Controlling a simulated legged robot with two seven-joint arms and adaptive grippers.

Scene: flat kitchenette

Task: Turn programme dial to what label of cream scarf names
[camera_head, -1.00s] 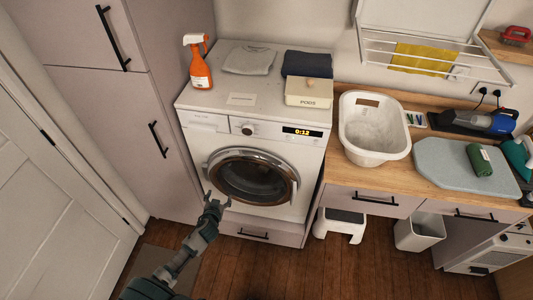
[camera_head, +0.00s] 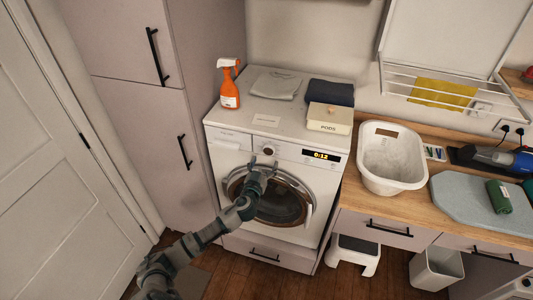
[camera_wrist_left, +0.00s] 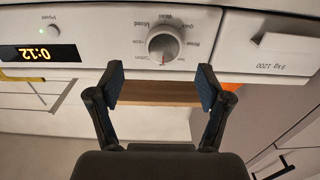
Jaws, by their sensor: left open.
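The programme dial (camera_head: 268,151) is a round knob on the front panel of the white washing machine (camera_head: 226,141). In the left wrist view, upside down, the silver dial (camera_wrist_left: 165,43) has small labels around it, among them Wool, Mixed and Rinse; its setting is too small to tell. My left gripper (camera_head: 262,167) is just in front of and below the dial. In the wrist view its two fingers (camera_wrist_left: 159,86) are spread and empty, apart from the dial. My right gripper is not in view.
A display (camera_head: 321,155) reads 0:12. A white basin (camera_head: 391,158) stands right, on the wooden counter.

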